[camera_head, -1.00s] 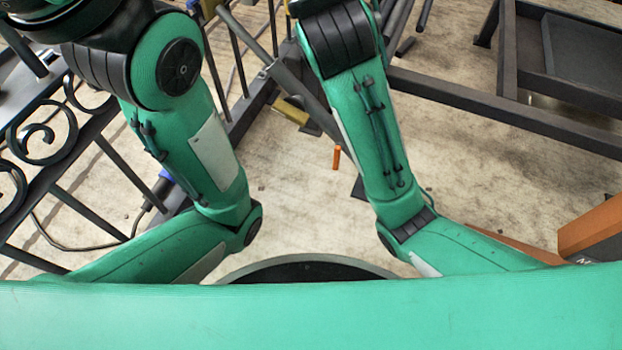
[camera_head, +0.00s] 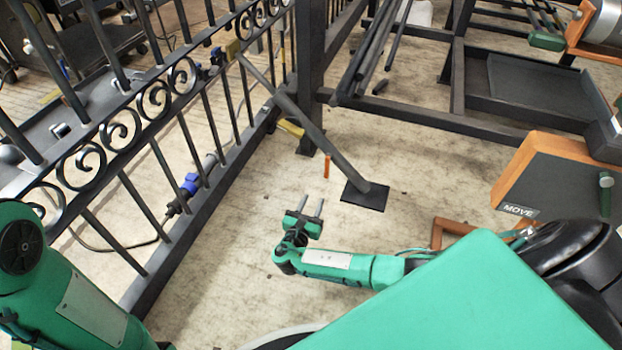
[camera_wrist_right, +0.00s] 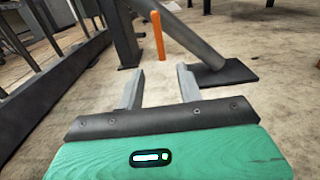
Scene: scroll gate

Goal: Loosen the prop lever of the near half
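A dark diagonal prop (camera_head: 312,129) runs from the scrollwork gate half (camera_head: 148,118) down to a square black foot plate (camera_head: 364,196) on the floor. An orange lever (camera_head: 326,166) sticks out just below the prop's middle. In the right wrist view the orange lever (camera_wrist_right: 157,38) stands upright ahead of the fingers, with the prop (camera_wrist_right: 197,36) behind it. My right gripper (camera_head: 311,204) is open and empty, short of the lever and apart from it; its two fingers also show in the right wrist view (camera_wrist_right: 160,76). My left gripper is out of view; only its arm shows at lower left.
A dark post (camera_head: 309,80) stands behind the prop. A rack with dark bars (camera_head: 372,55) and a tray (camera_head: 540,90) is at the upper right. An orange-edged cart (camera_head: 555,180) marked MOVE stands at right. A cable lies by the gate. Floor around my right gripper is clear.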

